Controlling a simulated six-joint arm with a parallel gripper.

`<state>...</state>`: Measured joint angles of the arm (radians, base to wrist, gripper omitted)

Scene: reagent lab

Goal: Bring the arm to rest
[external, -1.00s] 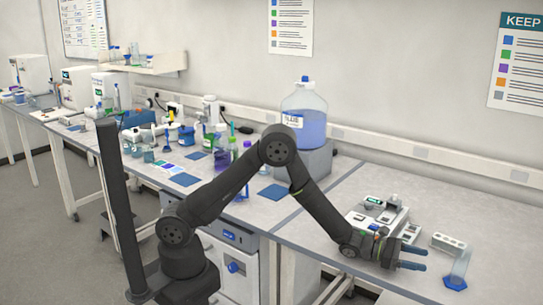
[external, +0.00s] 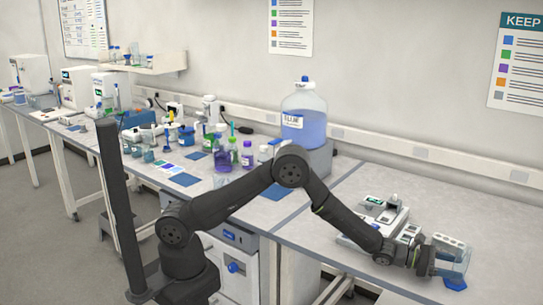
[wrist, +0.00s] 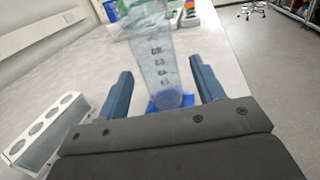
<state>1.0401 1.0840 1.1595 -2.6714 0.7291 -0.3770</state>
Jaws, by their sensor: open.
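My gripper (external: 464,261) is at the front right of the bench, low over the top. In the wrist view my gripper (wrist: 161,66) is open, with one blue finger on each side of a clear graduated cylinder (wrist: 152,50). Gaps show between the fingers and the cylinder. The cylinder appears upright on its blue base (wrist: 168,101). In the external view the blue base (external: 453,283) shows below the fingers, and the cylinder's body is mostly hidden by them.
A white rack with holes (wrist: 45,130) stands close left of the gripper in the wrist view. A white instrument (external: 385,213) sits left of the gripper in the external view. A large blue-filled bottle (external: 304,120) and several small bottles stand farther back.

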